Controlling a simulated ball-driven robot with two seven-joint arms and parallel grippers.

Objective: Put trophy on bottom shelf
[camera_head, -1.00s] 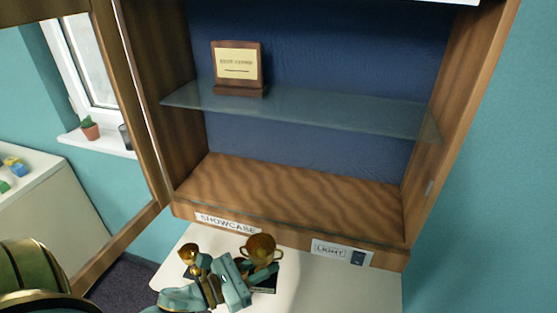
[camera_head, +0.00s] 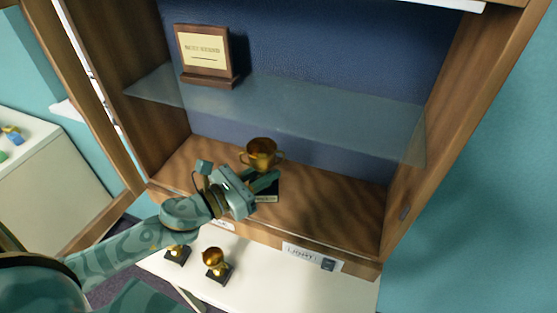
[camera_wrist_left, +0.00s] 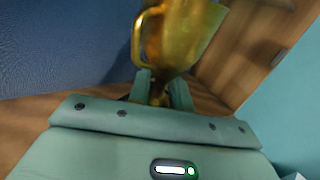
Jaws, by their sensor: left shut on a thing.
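A gold two-handled trophy cup (camera_head: 262,152) on a dark base is at the bottom shelf (camera_head: 335,215) of the open wooden showcase. My left gripper (camera_head: 266,182) is shut on the trophy, around its stem between cup and base. In the left wrist view the trophy (camera_wrist_left: 180,35) stands upright between the fingers (camera_wrist_left: 160,90). I cannot tell whether its base touches the shelf or hangs just above it. My right gripper is not in view.
A glass shelf (camera_head: 300,115) above holds a wooden plaque (camera_head: 205,52). The showcase door (camera_head: 75,110) stands open at left. Two small gold trophies (camera_head: 213,260) (camera_head: 178,253) stand on the white surface (camera_head: 290,285) below. The bottom shelf's right part is clear.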

